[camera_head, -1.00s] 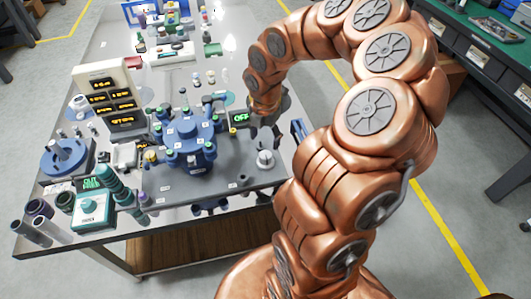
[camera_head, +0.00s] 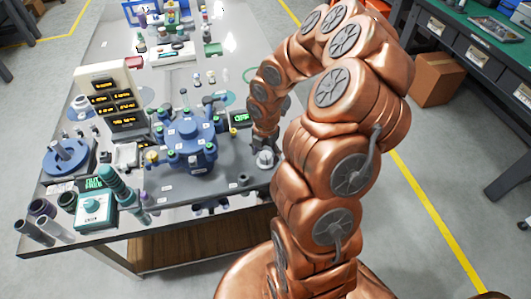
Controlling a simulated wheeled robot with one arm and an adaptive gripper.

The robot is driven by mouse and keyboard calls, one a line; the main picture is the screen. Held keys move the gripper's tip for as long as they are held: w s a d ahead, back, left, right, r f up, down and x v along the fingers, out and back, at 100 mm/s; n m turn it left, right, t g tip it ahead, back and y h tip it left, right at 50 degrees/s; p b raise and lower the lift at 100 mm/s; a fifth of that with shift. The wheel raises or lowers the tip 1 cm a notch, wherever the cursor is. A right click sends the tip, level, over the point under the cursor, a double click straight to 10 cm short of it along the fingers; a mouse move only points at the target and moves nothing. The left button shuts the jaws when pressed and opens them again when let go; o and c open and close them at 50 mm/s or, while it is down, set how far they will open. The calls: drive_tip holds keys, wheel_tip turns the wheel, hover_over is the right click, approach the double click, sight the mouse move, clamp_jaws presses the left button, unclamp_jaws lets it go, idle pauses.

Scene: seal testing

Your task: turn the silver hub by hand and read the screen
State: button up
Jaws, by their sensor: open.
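A small silver hub (camera_head: 265,160) stands near the right edge of the grey table, and its top is partly covered by my gripper. My gripper (camera_head: 264,145) is open and points down just above or around the hub; the view is too small to tell whether it touches. A small screen with green "OFF" text (camera_head: 240,118) is left of and behind my gripper. A tall cream panel (camera_head: 103,77) at the left carries several amber readouts, too blurred to read surely.
A blue valve block (camera_head: 186,140) with several capped ports stands left of the hub. Grey and purple tubes (camera_head: 42,208) and a blue round stand (camera_head: 68,158) are at the left.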

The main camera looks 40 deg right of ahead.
drive_tip(key=c, duration=1.1)
drive_tip(key=shift+f, duration=0.1)
drive_tip(key=shift+c, duration=0.2)
drive_tip(key=shift+m, duration=0.3)
